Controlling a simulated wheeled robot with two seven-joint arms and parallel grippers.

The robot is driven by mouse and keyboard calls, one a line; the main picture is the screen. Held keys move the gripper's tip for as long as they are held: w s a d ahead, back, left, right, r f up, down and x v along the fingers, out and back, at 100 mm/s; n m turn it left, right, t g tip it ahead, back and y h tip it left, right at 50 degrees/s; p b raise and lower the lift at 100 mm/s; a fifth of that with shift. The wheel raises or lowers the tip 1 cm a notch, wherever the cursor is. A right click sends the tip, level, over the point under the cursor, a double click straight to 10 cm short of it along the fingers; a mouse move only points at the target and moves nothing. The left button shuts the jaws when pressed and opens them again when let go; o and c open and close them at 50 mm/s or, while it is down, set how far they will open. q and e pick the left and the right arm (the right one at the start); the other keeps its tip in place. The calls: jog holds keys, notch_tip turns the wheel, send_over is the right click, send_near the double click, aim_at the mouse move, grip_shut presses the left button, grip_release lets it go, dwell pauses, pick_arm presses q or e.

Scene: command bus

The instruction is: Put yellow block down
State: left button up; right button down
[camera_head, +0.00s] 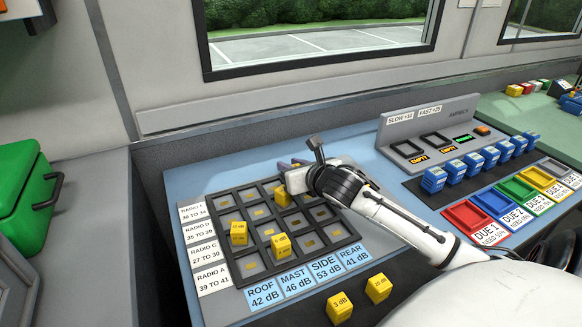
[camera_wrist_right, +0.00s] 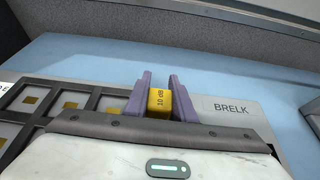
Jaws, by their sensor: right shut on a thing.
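My right gripper (camera_head: 293,163) reaches over the far edge of the dark grid board (camera_head: 262,271), its purple fingers pointing away from me. In the right wrist view the gripper (camera_wrist_right: 160,97) is shut on a yellow block (camera_wrist_right: 159,103) marked 10 dB. That held block is hidden in the head view. Other yellow blocks stand on the board: one at the left (camera_head: 239,233), one in the middle (camera_head: 281,245), and one near the gripper (camera_head: 282,197). Two more yellow blocks lie in front of the board, one marked 3 dB (camera_head: 340,306) and one beside it (camera_head: 378,288). My left gripper is not in view.
Row labels (camera_head: 205,229) and blue column labels (camera_head: 310,282) edge the board. A grey panel (camera_head: 440,130), several blue blocks (camera_head: 478,164) and coloured trays (camera_head: 512,192) stand at the right. A green case (camera_head: 25,195) is at the left. Blue table lies bare behind the board.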

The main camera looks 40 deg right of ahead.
jog(key=shift+f, duration=0.2)
jog(key=c, duration=1.6)
grip_release()
jog(key=shift+f, duration=0.2)
jog(key=shift+o, duration=0.6)
jog(key=shift+s+f, duration=0.1)
jog(key=shift+a, duration=0.1)
jog(key=shift+s+r, duration=0.3)
jog(key=shift+r, duration=0.1)
jog(key=v, duration=0.3)
jog(key=p+v, duration=0.1)
jog(key=v, duration=0.7)
jog(key=shift+r+p, duration=0.3)
jog(key=shift+r, duration=0.15)
